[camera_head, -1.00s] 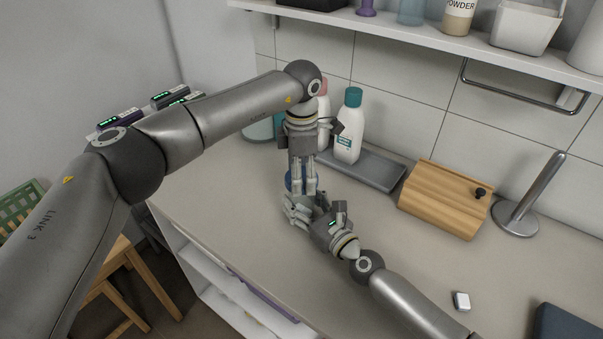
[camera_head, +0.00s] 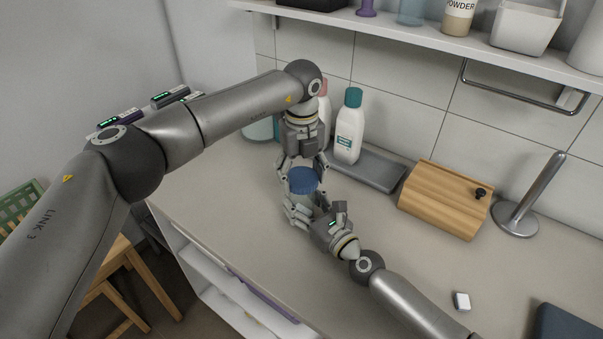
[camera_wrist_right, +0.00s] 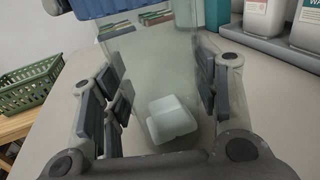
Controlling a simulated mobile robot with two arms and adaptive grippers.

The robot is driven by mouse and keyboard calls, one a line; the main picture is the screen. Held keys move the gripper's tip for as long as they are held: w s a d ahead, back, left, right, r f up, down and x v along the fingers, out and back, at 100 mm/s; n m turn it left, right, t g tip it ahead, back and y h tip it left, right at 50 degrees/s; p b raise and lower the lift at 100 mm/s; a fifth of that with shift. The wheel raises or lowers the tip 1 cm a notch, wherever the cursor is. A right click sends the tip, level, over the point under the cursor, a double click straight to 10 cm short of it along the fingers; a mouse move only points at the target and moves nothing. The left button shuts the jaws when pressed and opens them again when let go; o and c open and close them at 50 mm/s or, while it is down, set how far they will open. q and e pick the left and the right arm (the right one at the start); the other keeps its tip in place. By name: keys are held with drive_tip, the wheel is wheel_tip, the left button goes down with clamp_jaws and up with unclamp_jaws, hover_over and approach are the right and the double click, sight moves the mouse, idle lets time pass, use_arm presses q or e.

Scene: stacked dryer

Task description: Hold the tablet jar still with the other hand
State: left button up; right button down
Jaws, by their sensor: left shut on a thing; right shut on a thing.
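The tablet jar is a clear container with a blue lid (camera_head: 302,181), standing on the counter. In the right wrist view the clear jar wall (camera_wrist_right: 155,65) shows, with a white tablet (camera_wrist_right: 170,118) inside near the bottom. My right gripper (camera_head: 303,212) is shut on the jar body low down; its finger pads (camera_wrist_right: 162,100) lie on both sides of it. My left gripper (camera_head: 303,172) comes down from above, with its fingers on either side of the blue lid, shut on it. The jar body is mostly hidden by my grippers in the head view.
A white bottle with a teal cap (camera_head: 348,127) stands on a grey tray (camera_head: 372,172) behind the jar. A wooden box (camera_head: 445,198), a metal stand (camera_head: 516,217) and a small white block (camera_head: 461,301) are to the right. A shelf (camera_head: 420,32) hangs above.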

sight(302, 177)
use_arm(q)
drive_tip(key=n, duration=0.5)
use_arm(e)
drive_tip(key=shift+f, duration=0.1)
use_arm(q)
drive_tip(key=n, duration=0.5)
drive_tip(key=shift+n, duration=0.4)
drive_tip(key=shift+r, duration=0.25)
drive_tip(key=shift+r, duration=0.85)
drive_tip(key=shift+r, duration=2.05)
use_arm(e)
drive_tip(key=shift+c, duration=2.1)
unclamp_jaws()
